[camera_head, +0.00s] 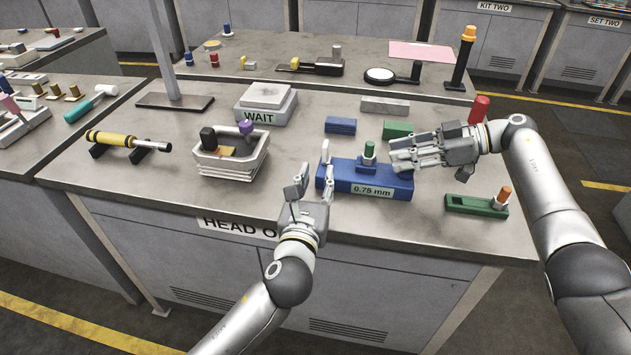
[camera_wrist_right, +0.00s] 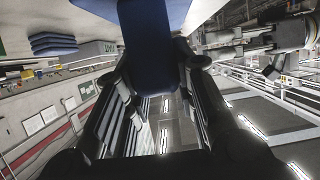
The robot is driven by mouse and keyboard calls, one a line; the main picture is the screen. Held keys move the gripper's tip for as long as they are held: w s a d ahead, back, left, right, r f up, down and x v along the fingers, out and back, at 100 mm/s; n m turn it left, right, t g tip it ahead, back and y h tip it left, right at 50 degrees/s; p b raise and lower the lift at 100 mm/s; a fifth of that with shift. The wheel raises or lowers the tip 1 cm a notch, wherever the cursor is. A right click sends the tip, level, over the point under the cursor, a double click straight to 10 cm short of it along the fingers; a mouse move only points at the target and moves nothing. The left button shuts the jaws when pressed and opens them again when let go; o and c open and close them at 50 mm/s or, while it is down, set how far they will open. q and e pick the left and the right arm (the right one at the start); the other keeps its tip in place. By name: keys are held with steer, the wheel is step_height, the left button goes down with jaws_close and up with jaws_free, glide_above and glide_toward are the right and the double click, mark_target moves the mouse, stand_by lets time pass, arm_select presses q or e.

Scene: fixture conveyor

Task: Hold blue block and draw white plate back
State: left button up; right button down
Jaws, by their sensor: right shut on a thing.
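The blue block (camera_head: 340,178), with a "0.75 mm" label and a green-topped peg (camera_head: 369,152) on it, lies near the table's front edge. My right gripper (camera_head: 397,158) is shut on its right end; the block (camera_wrist_right: 150,45) fills the space between the fingers in the right wrist view. My left gripper (camera_head: 314,160) is open at the block's left end, its right finger close to the block. I cannot tell whether it touches. A white square plate (camera_head: 266,95) rests on the grey "WAIT" stand (camera_head: 262,117).
A cream tray (camera_head: 228,172) with several items stands left of my left gripper. A green block with an orange peg (camera_head: 476,205) lies at the right front. Small blue (camera_head: 340,125) and green (camera_head: 397,129) blocks lie behind. The front left tabletop is clear.

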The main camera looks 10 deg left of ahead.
arm_select(q)
steer(key=shift+s, duration=0.2)
arm_select(e)
steer(key=shift+f, duration=0.15)
arm_select(q)
steer(key=shift+w, duration=0.1)
arm_select(e)
steer(key=c, duration=1.1)
jaws_free()
steer(key=v, duration=1.2)
steer(key=shift+d, duration=0.1)
